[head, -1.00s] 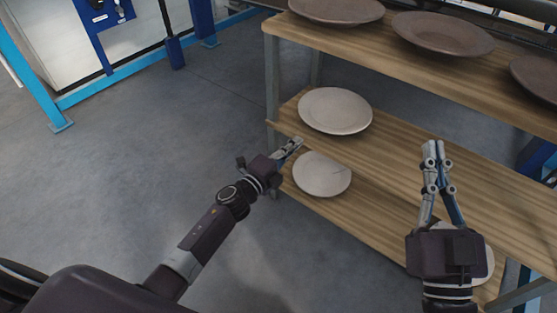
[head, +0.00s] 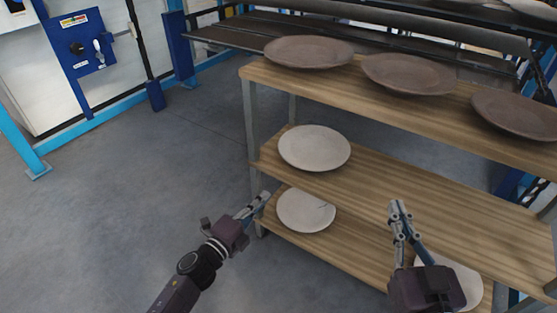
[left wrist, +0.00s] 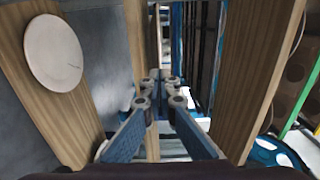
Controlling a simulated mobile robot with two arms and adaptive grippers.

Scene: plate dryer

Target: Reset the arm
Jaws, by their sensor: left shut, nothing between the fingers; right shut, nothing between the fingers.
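My left gripper (head: 262,197) is shut and empty in the head view, beside the left end of the shelf unit, close to the lower shelf. In the left wrist view its fingers (left wrist: 158,78) meet at the tips with nothing between them. My right gripper (head: 396,207) is shut and empty, in front of the middle shelf at the right. A light plate (head: 314,148) lies on the middle shelf. Another light plate (head: 305,210) lies on the lower shelf near my left gripper; a plate also shows in the left wrist view (left wrist: 54,52). A third (head: 466,285) is partly hidden behind my right gripper.
The wooden shelf unit (head: 440,205) fills the right side. Brown plates (head: 309,51) (head: 408,73) (head: 516,113) lie on its top shelf. A dark conveyor-like rack (head: 230,38) stands behind. Blue posts and a control panel (head: 85,42) are at the back left. The grey floor (head: 120,190) at the left is clear.

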